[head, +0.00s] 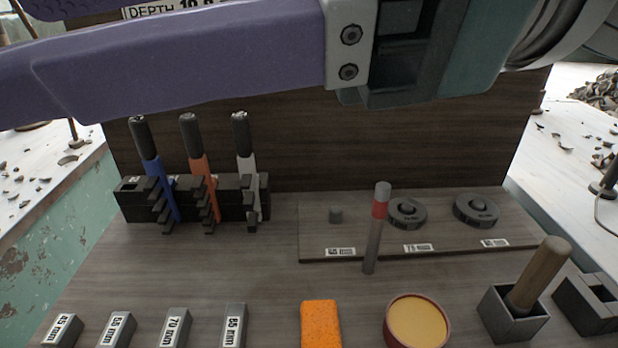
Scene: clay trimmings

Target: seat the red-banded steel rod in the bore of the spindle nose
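The steel rod (373,240) stands nearly upright, tilted slightly, at the front edge of a low board. It is grey with a red band (380,209) near its top, and no gripper touches it. I cannot tell whether its foot rests on the bench or sits in something. I cannot make out a spindle nose or its bore; it may be hidden behind my purple and teal arm, which crosses the top of the head view. No fingertips of either gripper show.
A black rack (130,202) holds three tools. Labelled blocks (232,322), an orange sponge (321,322), a bowl (417,320) and a box with a wooden handle (538,270) line the front.

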